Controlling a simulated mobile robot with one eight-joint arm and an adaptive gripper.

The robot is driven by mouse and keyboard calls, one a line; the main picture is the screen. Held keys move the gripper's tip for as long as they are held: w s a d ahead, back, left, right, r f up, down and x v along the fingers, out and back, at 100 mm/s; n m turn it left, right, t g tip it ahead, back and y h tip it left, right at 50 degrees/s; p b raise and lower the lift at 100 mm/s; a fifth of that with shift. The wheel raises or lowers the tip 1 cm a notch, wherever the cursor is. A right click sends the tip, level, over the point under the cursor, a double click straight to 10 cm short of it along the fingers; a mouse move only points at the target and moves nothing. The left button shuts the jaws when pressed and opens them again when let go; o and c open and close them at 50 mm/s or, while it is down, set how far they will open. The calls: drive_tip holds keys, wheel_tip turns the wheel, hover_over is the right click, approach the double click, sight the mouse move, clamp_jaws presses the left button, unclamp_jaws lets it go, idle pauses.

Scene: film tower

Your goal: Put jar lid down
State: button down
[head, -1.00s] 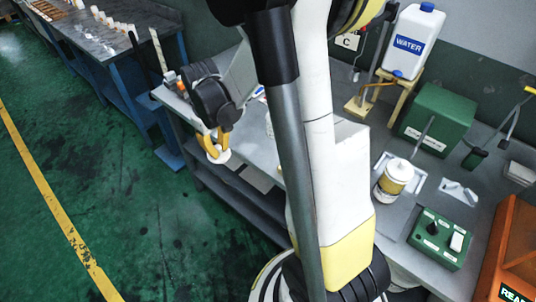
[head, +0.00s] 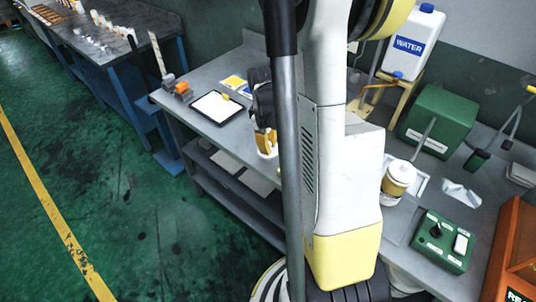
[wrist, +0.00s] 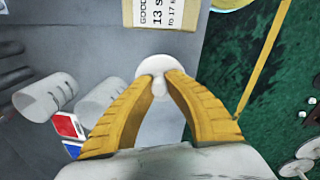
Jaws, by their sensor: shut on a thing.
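The jar lid (wrist: 152,64) is a round white disc with a small knob, seen in the wrist view. My gripper (wrist: 158,82) has two yellow ribbed fingers shut on the lid's knob. In the head view my gripper (head: 265,138) is by the front edge of the grey bench, partly hidden behind my own arm. The white lid (head: 267,153) shows below its fingers; I cannot tell whether it touches the bench. A white jar with a yellow band (head: 398,180) stands upright on the bench to the right of my arm.
A white tablet-like panel (head: 217,107) and orange-and-grey items (head: 178,87) lie on the bench's left end. A green control box (head: 442,241), a green case (head: 437,120) and a water container (head: 414,42) are at right. A printed card (wrist: 168,12) shows in the wrist view.

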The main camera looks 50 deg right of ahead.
drive_tip(key=shift+f+b, duration=0.45)
drive_tip(key=shift+f, duration=1.05)
drive_tip(key=shift+f, duration=0.1)
drive_tip(key=c, duration=1.5)
unclamp_jaws()
drive_tip(key=shift+c, duration=0.2)
